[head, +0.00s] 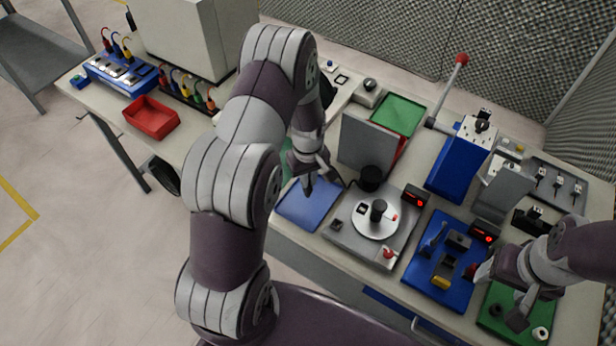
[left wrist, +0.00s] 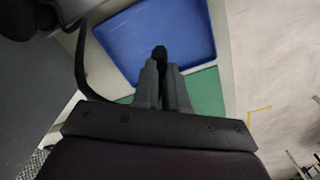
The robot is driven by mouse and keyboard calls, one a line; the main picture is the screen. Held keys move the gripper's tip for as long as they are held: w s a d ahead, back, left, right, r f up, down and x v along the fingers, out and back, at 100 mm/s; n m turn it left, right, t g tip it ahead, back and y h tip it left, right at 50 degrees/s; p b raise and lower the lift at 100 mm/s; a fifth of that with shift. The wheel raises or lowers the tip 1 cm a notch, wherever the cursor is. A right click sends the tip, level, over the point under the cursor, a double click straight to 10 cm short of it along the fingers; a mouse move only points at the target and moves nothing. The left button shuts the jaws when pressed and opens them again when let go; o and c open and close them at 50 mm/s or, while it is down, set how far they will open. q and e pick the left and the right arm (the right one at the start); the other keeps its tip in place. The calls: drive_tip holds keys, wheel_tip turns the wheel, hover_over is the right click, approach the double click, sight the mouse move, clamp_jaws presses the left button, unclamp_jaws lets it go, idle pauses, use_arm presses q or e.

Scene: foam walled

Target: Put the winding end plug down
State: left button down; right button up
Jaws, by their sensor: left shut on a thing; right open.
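The winding end plug (left wrist: 160,54) is a small black piece between the fingertips of my left gripper (left wrist: 165,75) in the left wrist view. In the head view, my left gripper (head: 310,182) is shut and hangs over the back part of a shallow blue tray (head: 311,208). The tray also shows in the left wrist view (left wrist: 185,30), below the plug. I cannot tell whether the plug touches the tray. A dark cable (left wrist: 82,65) curves down beside the gripper. My right gripper (head: 485,275) is open, over the right side of the bench, partly hidden by its own wrist.
Right of the blue tray stands a grey device with a round white plate (head: 377,220) and red display. A blue fixture board (head: 437,265) and a green tray (head: 515,312) lie further right. A grey upright panel (head: 367,143) stands behind. A green mat (left wrist: 205,92) adjoins the blue tray.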

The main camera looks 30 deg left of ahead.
use_arm(q)
drive_tip(key=shift+d+f, duration=0.15)
drive_tip(key=shift+f, duration=0.45)
drive_tip(key=shift+d+f, duration=0.15)
drive_tip(key=shift+f, duration=0.2)
use_arm(e)
drive_tip(key=shift+d+r, duration=0.3)
drive_tip(key=shift+r, duration=0.05)
use_arm(q)
drive_tip(key=shift+f, duration=0.1)
use_arm(e)
drive_tip(key=shift+a+f, duration=0.1)
use_arm(q)
drive_tip(key=c, duration=1.2)
unclamp_jaws()
drive_tip(key=shift+o, duration=0.2)
